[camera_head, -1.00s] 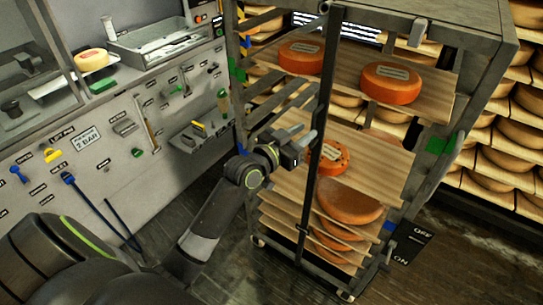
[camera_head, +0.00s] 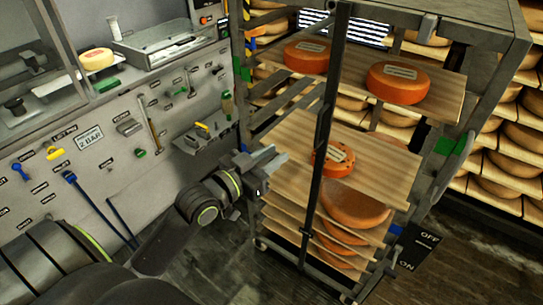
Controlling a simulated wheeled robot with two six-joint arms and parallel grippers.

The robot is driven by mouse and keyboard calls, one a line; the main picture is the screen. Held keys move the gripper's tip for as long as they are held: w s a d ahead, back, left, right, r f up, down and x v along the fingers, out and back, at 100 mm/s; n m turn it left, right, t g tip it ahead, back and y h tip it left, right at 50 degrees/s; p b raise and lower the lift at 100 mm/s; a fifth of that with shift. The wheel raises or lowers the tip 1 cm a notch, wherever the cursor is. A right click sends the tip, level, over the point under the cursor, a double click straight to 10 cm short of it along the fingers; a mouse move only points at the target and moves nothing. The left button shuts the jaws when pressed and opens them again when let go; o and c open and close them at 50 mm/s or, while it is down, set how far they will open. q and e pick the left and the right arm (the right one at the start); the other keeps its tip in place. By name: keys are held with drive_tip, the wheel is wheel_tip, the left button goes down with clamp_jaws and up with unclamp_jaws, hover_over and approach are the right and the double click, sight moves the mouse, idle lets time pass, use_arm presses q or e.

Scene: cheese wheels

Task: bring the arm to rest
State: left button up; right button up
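My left arm comes in from the lower left. My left gripper (camera_head: 268,170) is at the left side of the rack, in front of its shelf boards. Its two fingers point right and are apart, with nothing seen between them. A cheese rack (camera_head: 325,130) with a dark upright post stands in the middle. An orange cheese wheel with dark spots (camera_head: 335,158) lies on a middle board (camera_head: 385,180), to the right of my gripper and partly behind the post. My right gripper does not show.
Two orange wheels (camera_head: 398,83) lie on the upper board. Several more lie on boards below. A grey wall panel (camera_head: 90,140) with hung tools is at the left. Full cheese shelves (camera_head: 510,140) stand at the right. Open floor (camera_head: 220,260) lies between panel and rack.

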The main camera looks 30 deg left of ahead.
use_arm(q)
drive_tip(key=w+a+f+n+g+y, duration=0.15)
drive_tip(key=a+f, duration=0.25)
drive_tip(key=f, duration=0.7)
drive_tip(key=a+f+n+g+y, duration=0.2)
drive_tip(key=a+f+y, duration=0.1)
drive_tip(key=f, duration=0.7)
drive_tip(key=s+a+f+g+y, duration=0.1)
drive_tip(key=s+f+g, duration=0.15)
drive_tip(key=f, duration=0.55)
drive_tip(key=s+a+f+g, duration=0.15)
drive_tip(key=s+f, duration=0.25)
drive_tip(key=f, duration=0.4)
drive_tip(key=s+f+g, duration=0.5)
drive_tip(key=s+f, duration=1.2)
drive_tip(key=f, duration=0.1)
drive_tip(key=s+d+f+g, duration=0.2)
drive_tip(key=s+f, duration=0.1)
drive_tip(key=s, duration=0.6)
drive_tip(key=s+d+f+g+b, duration=0.1)
drive_tip(key=s+d+f, duration=0.2)
drive_tip(key=s, duration=0.6)
drive_tip(key=shift+s+f+g, duration=0.2)
drive_tip(key=shift+f+g, duration=0.15)
drive_tip(key=shift+f, duration=0.35)
drive_tip(key=shift+d+y, duration=0.1)
drive_tip(key=shift+y, duration=0.15)
